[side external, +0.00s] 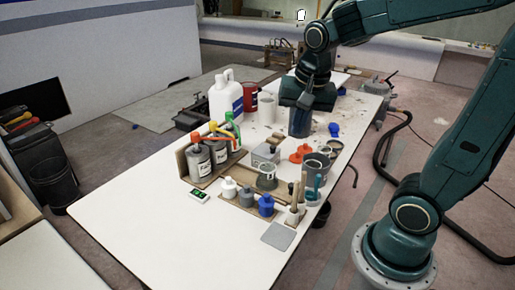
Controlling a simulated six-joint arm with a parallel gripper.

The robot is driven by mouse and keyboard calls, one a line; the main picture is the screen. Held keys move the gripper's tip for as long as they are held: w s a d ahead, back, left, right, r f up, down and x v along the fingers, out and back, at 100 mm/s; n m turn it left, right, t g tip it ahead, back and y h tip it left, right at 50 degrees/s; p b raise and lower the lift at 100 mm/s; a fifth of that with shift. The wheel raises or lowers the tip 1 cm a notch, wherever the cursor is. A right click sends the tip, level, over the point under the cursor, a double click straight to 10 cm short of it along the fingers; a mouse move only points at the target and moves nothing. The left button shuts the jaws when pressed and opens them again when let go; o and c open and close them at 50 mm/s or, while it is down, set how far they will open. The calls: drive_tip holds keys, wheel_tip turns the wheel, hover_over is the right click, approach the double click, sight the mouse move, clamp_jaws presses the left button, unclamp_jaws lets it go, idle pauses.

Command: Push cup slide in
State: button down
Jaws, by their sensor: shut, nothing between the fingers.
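A grey box-like unit (265,153) with a dark knob on top stands mid-table. A small grey cup (267,176) is in front of it, on or beside a tan wooden strip; I cannot tell whether it sits on a slide. My gripper (309,104) is shut and points down over the far half of the table, behind and to the right of the grey unit. A dark blue-grey cylinder (300,124) is just below it; I cannot tell whether they touch. The fingertips are small and hard to make out.
Small bottles (247,194), a red-orange item (301,154) and open tins (316,164) crowd the middle right. The near-left white tabletop (150,215) is clear.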

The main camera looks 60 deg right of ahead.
drive_tip(key=w+d+f+m+g, duration=0.3)
drive_tip(key=d+f+m, duration=0.4)
drive_tip(key=f+m, duration=0.3)
drive_tip(key=w+d+f+m+g, duration=0.2)
drive_tip(key=w+d+f+m, duration=0.2)
drive_tip(key=d+f+m, duration=0.3)
wheel_tip(320, 180, down, 4)
drive_tip(key=m, duration=0.2)
drive_tip(key=shift+w+r+m+g, duration=0.25)
drive_tip(key=shift+m+g, duration=0.15)
drive_tip(key=shift+x, duration=4.95)
drive_tip(key=shift+d, duration=0.1)
